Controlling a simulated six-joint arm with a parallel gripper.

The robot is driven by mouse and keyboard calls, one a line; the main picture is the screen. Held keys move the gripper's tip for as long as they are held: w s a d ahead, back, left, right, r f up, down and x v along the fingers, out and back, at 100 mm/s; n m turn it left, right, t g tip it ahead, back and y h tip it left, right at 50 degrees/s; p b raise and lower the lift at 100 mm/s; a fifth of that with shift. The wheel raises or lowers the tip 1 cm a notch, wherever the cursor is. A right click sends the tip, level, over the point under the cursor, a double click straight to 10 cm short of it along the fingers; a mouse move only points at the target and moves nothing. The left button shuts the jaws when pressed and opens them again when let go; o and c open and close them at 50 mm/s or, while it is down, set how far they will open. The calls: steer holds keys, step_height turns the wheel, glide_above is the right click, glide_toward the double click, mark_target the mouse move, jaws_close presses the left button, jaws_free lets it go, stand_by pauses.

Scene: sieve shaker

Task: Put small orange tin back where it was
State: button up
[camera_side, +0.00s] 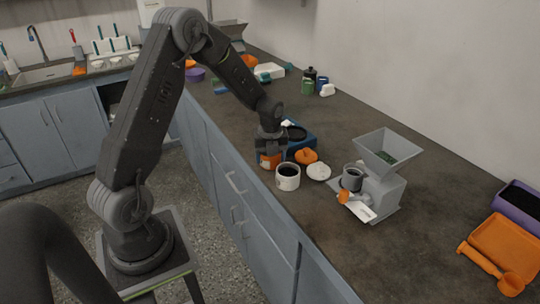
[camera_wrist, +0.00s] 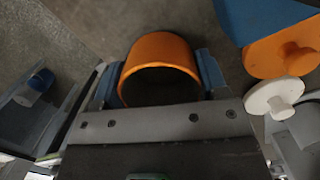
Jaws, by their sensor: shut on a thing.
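The small orange tin (camera_side: 268,162) is between the jaws of my gripper (camera_side: 270,148), at the front edge of the counter, left of the blue machine (camera_side: 303,147). In the wrist view the orange tin (camera_wrist: 160,50) has an open mouth and a dark inside, with a blue finger of my gripper (camera_wrist: 161,78) on each side. I cannot tell whether its base touches the counter. An orange knobbed lid (camera_side: 306,156) lies just right of it; the lid also shows in the wrist view (camera_wrist: 280,52).
A white tin (camera_side: 288,183) with dark contents and a white lid (camera_side: 319,172) are close by on the right. A grey hopper machine (camera_side: 385,185) stands farther right. Green and dark containers (camera_side: 308,86) stand at the back. Counter (camera_side: 350,115) behind the blue machine is clear.

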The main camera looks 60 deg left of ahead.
steer(key=shift+f, duration=0.15)
steer(key=o, duration=0.9)
steer(key=shift+o, duration=0.2)
step_height(320, 180, up, 12)
steer(key=d, duration=0.1)
steer(key=s+d+r+n+t, duration=0.2)
steer(key=s+d+r+n, duration=0.65)
steer(key=d+n, duration=0.2)
steer(key=s+d+r+n+t+h, duration=0.1)
steer(key=s+d+r+n+t, duration=0.1)
steer(key=s+d+n, duration=0.7)
steer(key=shift+s+d+r+n+t, duration=0.3)
steer(key=shift+s+n+t, duration=0.2)
steer(key=shift+s+n, duration=0.95)
